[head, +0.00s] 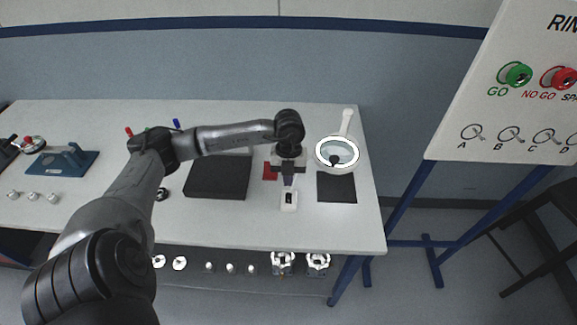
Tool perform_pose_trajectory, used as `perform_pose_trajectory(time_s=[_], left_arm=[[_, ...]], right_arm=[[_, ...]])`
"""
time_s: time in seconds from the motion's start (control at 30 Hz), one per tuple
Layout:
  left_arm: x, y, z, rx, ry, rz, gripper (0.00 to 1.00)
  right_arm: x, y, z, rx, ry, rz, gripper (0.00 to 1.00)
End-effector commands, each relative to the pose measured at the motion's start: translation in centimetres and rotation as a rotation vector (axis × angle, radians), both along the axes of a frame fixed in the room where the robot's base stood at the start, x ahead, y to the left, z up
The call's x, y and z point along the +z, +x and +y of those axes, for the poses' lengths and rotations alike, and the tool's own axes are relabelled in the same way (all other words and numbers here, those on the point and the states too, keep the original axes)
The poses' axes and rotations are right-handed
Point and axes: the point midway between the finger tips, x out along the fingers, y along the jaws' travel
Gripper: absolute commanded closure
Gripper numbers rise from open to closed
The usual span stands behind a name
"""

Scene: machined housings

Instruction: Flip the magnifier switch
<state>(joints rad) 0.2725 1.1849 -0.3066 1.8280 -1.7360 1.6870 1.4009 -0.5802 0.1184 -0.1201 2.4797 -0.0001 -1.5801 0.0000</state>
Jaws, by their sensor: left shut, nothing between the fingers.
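The magnifier (336,168) stands on the bench at the right, with a bright white ring around its lens and a pale arm rising behind it. A small white switch box (289,206) with a dark rocker lies on the bench to the left of and nearer than the magnifier. My left gripper (288,183) points down at the far end of the switch box, shut and empty. Its fingertips are very close to the box; I cannot tell whether they touch it. The rocker's position is too small to read. My right gripper is out of view.
A dark mat (337,188) lies under the magnifier, and a black tray (217,178) lies left of the switch box. A red item (270,171) sits beside my gripper. A blue fixture (62,161) is at far left. Housings (283,263) stand on the lower shelf.

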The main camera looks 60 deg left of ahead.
Motion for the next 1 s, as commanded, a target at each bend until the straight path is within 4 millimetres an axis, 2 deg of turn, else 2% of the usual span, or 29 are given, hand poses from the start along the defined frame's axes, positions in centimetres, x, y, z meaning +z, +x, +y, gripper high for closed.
perform_pose_trajectory(time_s=[0.03, 0.2, 0.4, 1.0], left_arm=[[-1.1, -0.1, -0.2, 0.0, -0.002, 0.004, 1.0], [-3.5, -0.1, -0.1, 0.001, -0.002, 0.001, 1.0], [-5.2, 0.1, 0.2, 0.0, 0.0, 0.0, 1.0], [-5.9, 0.0, 0.6, 0.004, -0.004, 0.005, 1.0]], right_arm=[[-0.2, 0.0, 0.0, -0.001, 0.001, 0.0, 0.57], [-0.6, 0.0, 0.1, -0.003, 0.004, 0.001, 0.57], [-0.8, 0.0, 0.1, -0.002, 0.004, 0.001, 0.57], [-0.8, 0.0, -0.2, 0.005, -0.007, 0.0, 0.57]])
